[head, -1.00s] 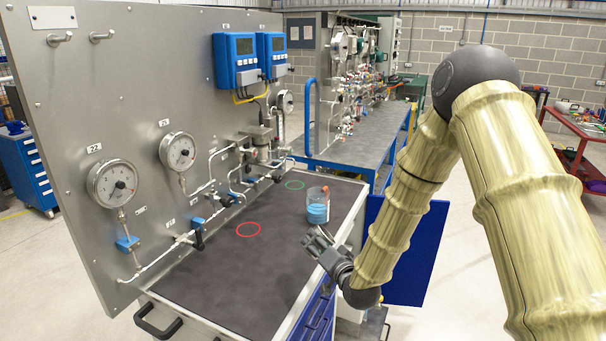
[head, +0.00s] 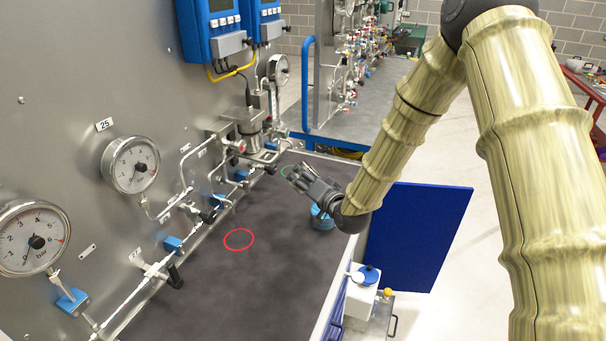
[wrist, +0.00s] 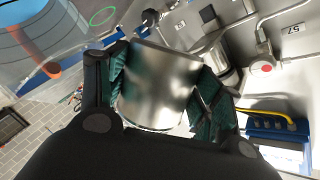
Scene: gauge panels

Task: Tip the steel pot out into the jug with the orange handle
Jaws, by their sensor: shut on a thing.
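The steel pot (wrist: 158,85) is a plain, shiny cylinder between the two dark-green padded fingers of my gripper (wrist: 163,92) in the wrist view. My gripper is shut on it. In the head view my gripper (head: 304,180) is above the bench top, beside and partly in front of the jug; I cannot clearly make out the pot there. The clear jug (wrist: 35,45) with blue contents and an orange handle fills the upper left of the wrist view, close to the pot but apparently apart. In the head view only part of the jug (head: 322,219) shows. The pot's contents are hidden.
A red ring (head: 239,239) marks the dark bench top (head: 270,290), and a green ring (head: 289,172) lies farther back. The gauge panel (head: 60,120), with pipes and valves, stands along the left. The bench's front middle is clear.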

